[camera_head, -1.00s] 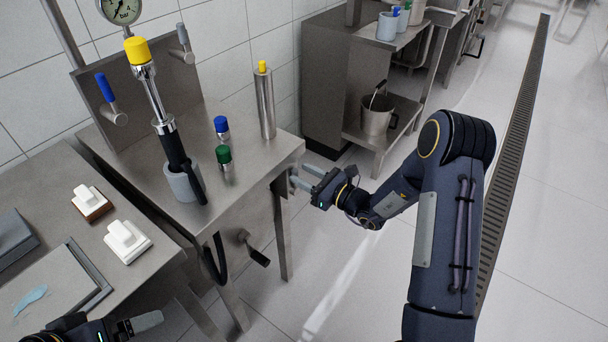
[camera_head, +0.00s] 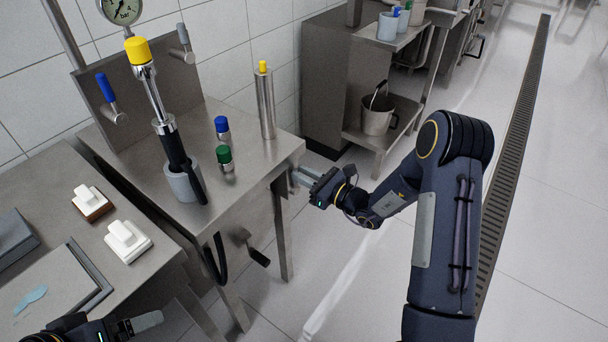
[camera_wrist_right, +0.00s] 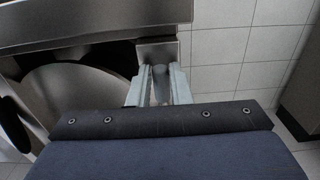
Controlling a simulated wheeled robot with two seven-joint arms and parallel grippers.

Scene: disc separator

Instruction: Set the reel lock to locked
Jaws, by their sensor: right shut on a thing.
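My left gripper (camera_head: 140,323) shows only partly at the bottom left, away from the reel.
The steel table (camera_head: 240,165) carries a spray handle in a grey cup (camera_head: 184,184), blue and green capped bottles and a steel cylinder (camera_head: 265,105). A crank handle (camera_head: 258,256) sticks out below it. Floor to the right is clear.

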